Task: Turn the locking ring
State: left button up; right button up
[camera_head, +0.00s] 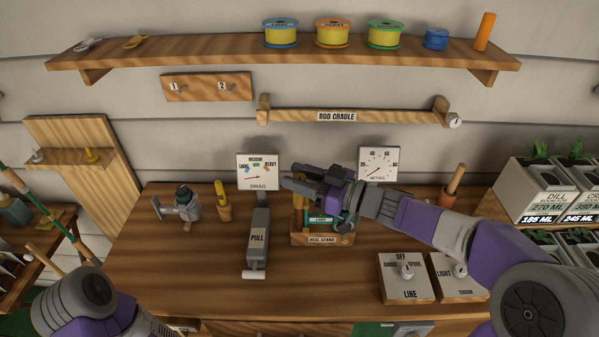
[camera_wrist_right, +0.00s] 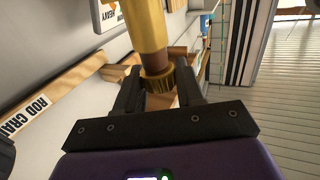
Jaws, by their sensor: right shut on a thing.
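My right gripper (camera_head: 297,183) reaches in from the right, above the reel stand (camera_head: 322,239) on the bench. In the right wrist view, the two dark fingers of the right gripper (camera_wrist_right: 158,92) are closed on a gold, knurled ring, the locking ring (camera_wrist_right: 159,80). A brown section and a thick gold cylinder (camera_wrist_right: 146,25) extend from the ring. In the head view the gripper hides the ring. A reel with a green label (camera_head: 321,218) is partly visible on the stand below my gripper. My left arm shows at the lower left, but its gripper is out of view.
A grey PULL lever (camera_head: 257,240) and a drag gauge (camera_head: 258,172) stand left of the reel stand. A metres dial (camera_head: 378,164) is behind it. LINE (camera_head: 405,278) and tension boxes are at front right. The rod cradle (camera_head: 350,116) is on the wall. The bench's left front is clear.

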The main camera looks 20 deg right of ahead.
jog(key=shift+r+n+g+y+p, duration=0.1)
jog(key=shift+n+g+y+p, duration=0.3)
jog(key=shift+n+g+y, duration=0.4)
jog(key=shift+g, duration=0.3)
jog(key=o, duration=0.9)
jog(key=shift+o, duration=0.2)
jog(key=p+v, duration=0.1)
jog(key=v, duration=0.6)
jog(key=shift+d, duration=0.25)
jog(key=shift+s, duration=0.15)
